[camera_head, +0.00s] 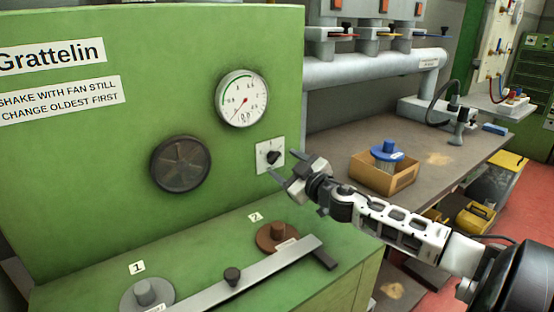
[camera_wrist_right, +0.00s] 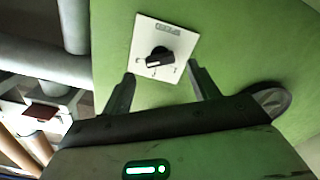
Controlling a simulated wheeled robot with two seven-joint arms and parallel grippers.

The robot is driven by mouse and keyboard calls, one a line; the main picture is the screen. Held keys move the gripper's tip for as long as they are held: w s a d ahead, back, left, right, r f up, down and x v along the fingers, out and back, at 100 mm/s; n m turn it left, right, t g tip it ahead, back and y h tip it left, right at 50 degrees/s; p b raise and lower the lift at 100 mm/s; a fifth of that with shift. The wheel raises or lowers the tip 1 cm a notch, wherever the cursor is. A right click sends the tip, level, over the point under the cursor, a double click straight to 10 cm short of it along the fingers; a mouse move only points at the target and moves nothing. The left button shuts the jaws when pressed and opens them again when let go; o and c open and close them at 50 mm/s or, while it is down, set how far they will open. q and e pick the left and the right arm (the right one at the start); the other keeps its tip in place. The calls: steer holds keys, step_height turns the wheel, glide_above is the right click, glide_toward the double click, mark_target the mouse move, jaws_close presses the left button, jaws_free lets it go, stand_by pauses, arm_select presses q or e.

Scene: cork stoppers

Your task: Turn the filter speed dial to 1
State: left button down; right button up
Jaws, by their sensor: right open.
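The filter speed dial (camera_head: 273,157) is a black knob on a small white square plate (camera_head: 262,163) on the green cabinet's front. In the right wrist view the dial (camera_wrist_right: 159,59) sits on its white plate (camera_wrist_right: 181,41), ahead of and between my fingers. The knob's pointer setting is too small to read. My right gripper (camera_head: 284,164) is open, with its fingertips close to the dial's plate. In the right wrist view the open right gripper (camera_wrist_right: 161,85) has nothing between its fingers, and the knob lies beyond the tips. My left gripper is not in view.
A round gauge (camera_head: 242,98) is above the dial, and a dark round vent (camera_head: 181,164) is to its left. Below, a green ledge holds a grey lid (camera_head: 147,295), a brown lid (camera_head: 277,236) and a metal bar (camera_head: 240,283). A cardboard box (camera_head: 384,176) stands on the bench at right.

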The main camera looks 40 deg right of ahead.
mark_target(276, 159)
steer(key=shift+w+d, duration=0.2)
steer(key=shift+w, duration=2)
steer(key=shift+c, duration=0.3)
steer(key=c, duration=0.9)
